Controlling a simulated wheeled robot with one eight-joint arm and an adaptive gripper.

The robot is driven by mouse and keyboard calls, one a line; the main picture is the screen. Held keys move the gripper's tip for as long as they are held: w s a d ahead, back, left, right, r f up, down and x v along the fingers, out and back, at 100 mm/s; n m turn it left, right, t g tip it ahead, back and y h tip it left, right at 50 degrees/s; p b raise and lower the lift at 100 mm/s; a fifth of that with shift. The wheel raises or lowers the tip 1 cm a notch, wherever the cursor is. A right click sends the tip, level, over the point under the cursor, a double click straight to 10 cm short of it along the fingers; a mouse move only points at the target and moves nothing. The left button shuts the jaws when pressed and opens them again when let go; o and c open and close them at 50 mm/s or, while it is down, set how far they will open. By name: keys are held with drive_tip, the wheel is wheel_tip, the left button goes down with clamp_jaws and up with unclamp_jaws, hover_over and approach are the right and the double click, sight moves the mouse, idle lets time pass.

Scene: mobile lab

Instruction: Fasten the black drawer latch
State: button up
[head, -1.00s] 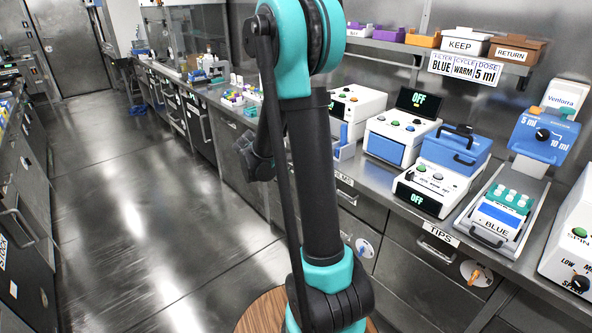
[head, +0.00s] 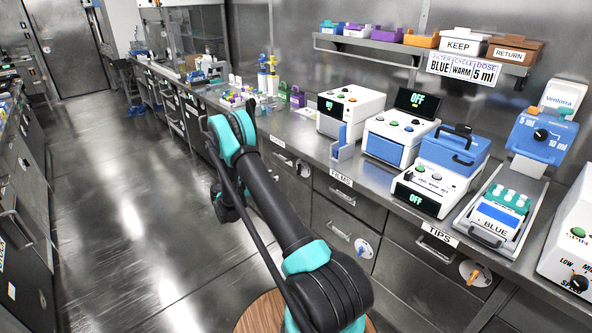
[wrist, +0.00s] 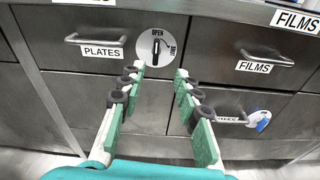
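The black drawer latch (wrist: 156,47) is a black lever on a round white plate, on the grey drawer front in the wrist view. Its lever stands nearly upright, below the word OPEN; another word runs down the plate's right side. It shows small in the head view (head: 303,168). My gripper (wrist: 160,72) is open and empty, with green-padded fingers pointing toward the drawer front. The fingertips appear on either side of the plate's lower part. I cannot tell how far they are from it. In the head view my gripper is not clearly visible.
Drawer handles marked PLATES (wrist: 94,38) and FILMS (wrist: 267,53) flank the latch. A blue latch (wrist: 262,119) is lower right; an orange one (head: 476,273) is farther right. The counter above holds several devices. The floor (head: 130,220) at left is clear.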

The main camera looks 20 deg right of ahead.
wheel_tip(320, 180, down, 3)
drive_tip(key=a+n+h, duration=0.1)
approach(300, 169)
drive_tip(key=x, duration=0.8)
drive_tip(key=shift+w+r, duration=0.35)
drive_tip(key=shift+r, duration=0.15)
drive_tip(key=shift+a, duration=0.1)
clamp_jaws()
